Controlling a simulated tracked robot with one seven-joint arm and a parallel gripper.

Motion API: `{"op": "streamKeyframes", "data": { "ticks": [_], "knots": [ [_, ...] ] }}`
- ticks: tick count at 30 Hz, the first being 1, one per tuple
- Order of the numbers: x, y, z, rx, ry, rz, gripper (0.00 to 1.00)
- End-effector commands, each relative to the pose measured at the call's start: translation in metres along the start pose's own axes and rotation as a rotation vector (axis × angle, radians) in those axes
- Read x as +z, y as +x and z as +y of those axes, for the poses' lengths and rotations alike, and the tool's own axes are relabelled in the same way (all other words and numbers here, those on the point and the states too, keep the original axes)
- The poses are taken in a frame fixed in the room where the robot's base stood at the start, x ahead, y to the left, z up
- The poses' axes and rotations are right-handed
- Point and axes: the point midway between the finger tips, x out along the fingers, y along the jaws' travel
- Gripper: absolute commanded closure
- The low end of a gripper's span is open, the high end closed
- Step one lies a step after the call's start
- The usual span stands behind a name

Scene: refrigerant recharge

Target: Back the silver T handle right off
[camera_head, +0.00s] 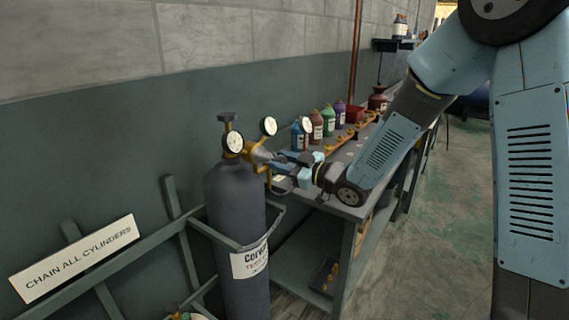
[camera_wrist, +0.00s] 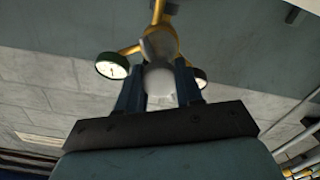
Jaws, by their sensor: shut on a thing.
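A dark grey gas cylinder (camera_head: 237,205) stands upright in a rack, with a brass regulator and round white-faced gauges (camera_head: 233,142) at its top. My gripper (camera_head: 264,157) reaches in from the right, level with the regulator. In the wrist view my gripper (camera_wrist: 160,88) has its two dark fingers on either side of a pale silver handle (camera_wrist: 160,48), shut on it. The handle joins the brass regulator body (camera_wrist: 163,14) above it. A gauge (camera_wrist: 112,66) shows left of the fingers and another (camera_wrist: 200,78) right. The handle's exact shape is partly hidden by the fingers.
A workbench (camera_head: 345,206) with several coloured bottles (camera_head: 316,126) stands right of the cylinder, under my arm. The rack bears a "CHAIN ALL CYLINDERS" sign (camera_head: 73,262). A wall is close behind the cylinder. Open floor (camera_head: 430,240) lies to the right.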

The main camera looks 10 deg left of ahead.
Motion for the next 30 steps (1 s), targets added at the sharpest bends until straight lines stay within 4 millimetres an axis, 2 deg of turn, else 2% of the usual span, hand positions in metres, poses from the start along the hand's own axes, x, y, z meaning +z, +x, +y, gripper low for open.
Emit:
{"op": "streamKeyframes", "data": {
  "ticks": [18,30],
  "knots": [
    [-0.0013,0.0019,-0.0057,-0.007,-0.580,0.007,0.95],
    [-0.0005,0.0020,-0.0077,-0.009,-0.874,0.008,0.95]
  ]
}}
